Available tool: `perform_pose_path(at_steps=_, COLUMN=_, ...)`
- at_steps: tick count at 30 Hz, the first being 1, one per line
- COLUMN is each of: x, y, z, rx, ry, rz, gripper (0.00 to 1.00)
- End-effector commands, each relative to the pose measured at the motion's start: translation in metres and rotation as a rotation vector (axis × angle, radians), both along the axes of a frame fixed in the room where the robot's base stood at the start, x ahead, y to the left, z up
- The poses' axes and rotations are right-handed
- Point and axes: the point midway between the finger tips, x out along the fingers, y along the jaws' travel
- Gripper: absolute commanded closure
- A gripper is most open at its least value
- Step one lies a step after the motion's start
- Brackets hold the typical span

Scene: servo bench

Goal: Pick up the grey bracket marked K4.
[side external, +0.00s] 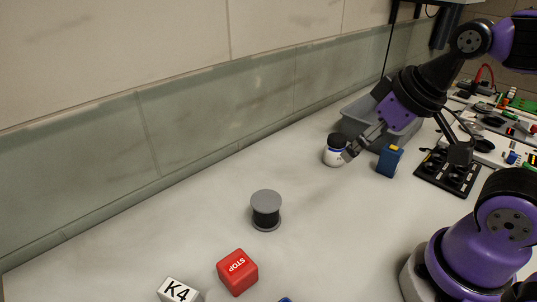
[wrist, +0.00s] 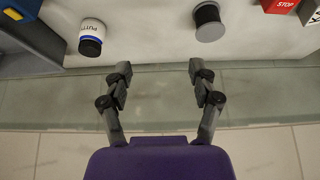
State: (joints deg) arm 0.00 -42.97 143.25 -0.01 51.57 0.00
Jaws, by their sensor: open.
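The grey bracket marked K4 (side external: 178,291) is at the bottom edge of the side view, partly cut off. Its white face with black "K4" lettering shows, with a little grey at its right. In the wrist view, a white piece with part of a letter (wrist: 314,16) shows at the top right corner, mostly out of frame. My gripper (side external: 349,152) is far from the bracket, close to a white jar with a dark lid. In the wrist view my gripper (wrist: 159,70) has its two fingers wide apart with nothing between them.
The white jar (side external: 334,152), a blue box (side external: 389,161) and a grey bin (side external: 356,121) are near my gripper. A grey-black spool (side external: 266,211) and a red STOP block (side external: 238,272) stand toward the bracket. The wall runs along the back; bench between jar and spool is clear.

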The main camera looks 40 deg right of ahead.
Motion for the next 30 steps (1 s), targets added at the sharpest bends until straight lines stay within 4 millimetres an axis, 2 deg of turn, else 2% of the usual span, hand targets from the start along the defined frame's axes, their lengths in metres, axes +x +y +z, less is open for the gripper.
perform_pose_path(at_steps=7, x=0.006, y=0.005, z=0.004, rx=0.005, ry=0.014, rz=0.015, gripper=0.31)
perform_pose_path(at_steps=11, x=0.028, y=0.028, z=0.017, rx=0.021, ry=0.072, rz=0.069, gripper=0.31)
perform_pose_path(at_steps=14, x=0.055, y=0.063, z=0.026, rx=0.031, ry=0.145, rz=0.130, gripper=0.31)
perform_pose_path(at_steps=16, x=0.073, y=0.094, z=0.028, rx=0.032, ry=0.199, rz=0.174, gripper=0.31)
perform_pose_path(at_steps=21, x=0.100, y=0.180, z=0.011, rx=0.005, ry=0.327, rz=0.269, gripper=0.31)
perform_pose_path(at_steps=24, x=0.101, y=0.231, z=-0.009, rx=-0.025, ry=0.391, rz=0.316, gripper=0.31)
perform_pose_path(at_steps=27, x=0.094, y=0.271, z=-0.030, rx=-0.056, ry=0.438, rz=0.351, gripper=0.31)
perform_pose_path(at_steps=30, x=0.086, y=0.297, z=-0.047, rx=-0.081, ry=0.468, rz=0.373, gripper=0.31)
